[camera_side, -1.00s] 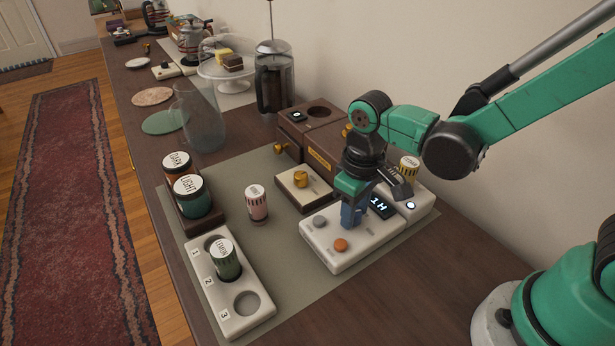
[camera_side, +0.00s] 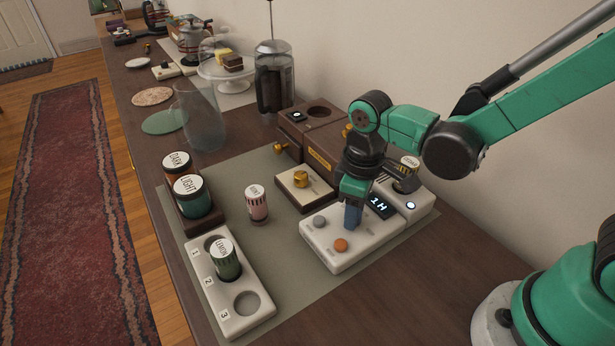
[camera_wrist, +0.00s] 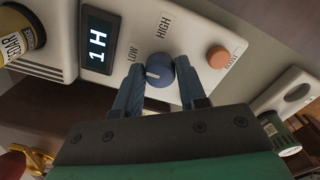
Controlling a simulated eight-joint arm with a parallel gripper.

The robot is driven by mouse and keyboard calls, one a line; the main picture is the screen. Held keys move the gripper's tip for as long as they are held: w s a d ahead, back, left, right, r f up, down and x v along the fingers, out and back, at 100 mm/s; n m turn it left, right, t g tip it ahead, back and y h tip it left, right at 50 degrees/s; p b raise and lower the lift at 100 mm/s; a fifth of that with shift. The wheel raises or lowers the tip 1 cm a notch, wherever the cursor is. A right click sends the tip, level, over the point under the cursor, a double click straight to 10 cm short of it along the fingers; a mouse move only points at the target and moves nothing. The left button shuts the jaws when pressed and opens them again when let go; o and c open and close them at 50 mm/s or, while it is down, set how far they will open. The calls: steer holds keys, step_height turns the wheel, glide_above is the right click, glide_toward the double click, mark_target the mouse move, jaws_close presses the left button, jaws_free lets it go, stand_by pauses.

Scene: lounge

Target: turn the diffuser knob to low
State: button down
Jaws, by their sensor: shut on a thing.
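The diffuser is a white unit (camera_side: 372,240) at the mat's right side, with a dark display (camera_side: 380,205) reading 1H. Its blue round knob (camera_wrist: 162,70) sits between the LOW and HIGH labels in the wrist view. The knob's white pointer line faces left, close to the LOW side. My gripper (camera_wrist: 160,78) is shut on the knob, with a blue finger on each side. In the side view my gripper (camera_side: 353,224) points down onto the unit and hides the knob.
An orange button (camera_side: 341,245) and a grey button (camera_side: 319,222) are close to my fingers. A yellow-labelled canister (camera_side: 407,170) stands at the diffuser's back.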

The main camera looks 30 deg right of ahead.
steer(key=shift+c, duration=2.4)
jaws_free()
steer(key=shift+r, duration=2.85)
steer(key=s+d+r+m+t, duration=0.1)
steer(key=d+r+m+t, duration=0.3)
steer(key=d+m+t, duration=0.2)
steer(key=shift+s+d+r+t, duration=0.3)
steer(key=shift+s+d+t, duration=0.05)
steer(key=shift+t, duration=0.25)
